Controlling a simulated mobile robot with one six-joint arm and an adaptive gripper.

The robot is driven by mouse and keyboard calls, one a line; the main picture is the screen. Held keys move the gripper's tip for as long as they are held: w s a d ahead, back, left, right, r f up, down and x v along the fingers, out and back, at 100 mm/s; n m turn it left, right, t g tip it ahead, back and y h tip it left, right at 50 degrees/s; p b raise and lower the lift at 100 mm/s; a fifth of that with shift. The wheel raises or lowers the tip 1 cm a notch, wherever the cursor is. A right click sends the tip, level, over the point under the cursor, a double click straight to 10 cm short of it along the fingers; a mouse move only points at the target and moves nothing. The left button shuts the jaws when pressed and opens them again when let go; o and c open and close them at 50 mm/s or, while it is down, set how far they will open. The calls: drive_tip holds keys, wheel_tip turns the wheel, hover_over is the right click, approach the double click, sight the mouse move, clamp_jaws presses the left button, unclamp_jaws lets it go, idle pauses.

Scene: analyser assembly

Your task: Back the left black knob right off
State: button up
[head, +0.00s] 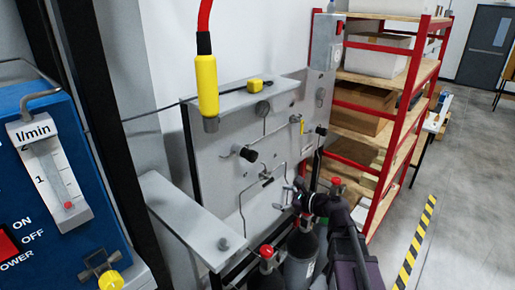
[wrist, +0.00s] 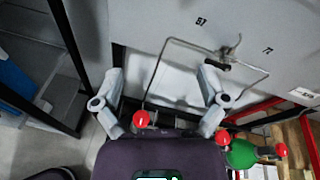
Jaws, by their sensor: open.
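The left black knob (head: 250,154) sits on the end of a short horizontal metal stem on the grey panel (head: 225,170). A second black knob (head: 321,130) is farther right on the panel. My gripper (head: 288,197) is below and right of the left knob, apart from it. In the wrist view my gripper (wrist: 161,82) has its two grey fingers spread wide with nothing between them. A small valve with a black handle (wrist: 225,65) on bent tubing shows near the right finger. I cannot make out the left knob in the wrist view.
Gas cylinders with red caps (head: 300,250) stand below the panel, close to my arm. A yellow pendant (head: 207,88) hangs in front of the panel. A grey ledge (head: 185,215) and blue flow-meter box (head: 50,180) are at left; a red-framed shelf (head: 400,110) stands right.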

sight(255, 158)
wheel_tip(255, 158, up, 7)
drive_tip(key=w+d+m+t+y+p, duration=0.1)
drive_tip(key=w+m+t+p, duration=0.1)
drive_tip(key=m, duration=0.4)
drive_tip(key=shift+w+d+r+t, duration=0.2)
drive_tip(key=shift+w+t, duration=0.15)
drive_tip(key=shift+t, duration=0.15)
drive_tip(key=shift+w+a, duration=0.1)
drive_tip(key=shift+a, duration=0.05)
drive_tip(key=x, duration=1.3)
drive_tip(key=shift+w+a+r, duration=0.1)
drive_tip(key=shift+a+r, duration=0.1)
drive_tip(key=shift+a, duration=0.05)
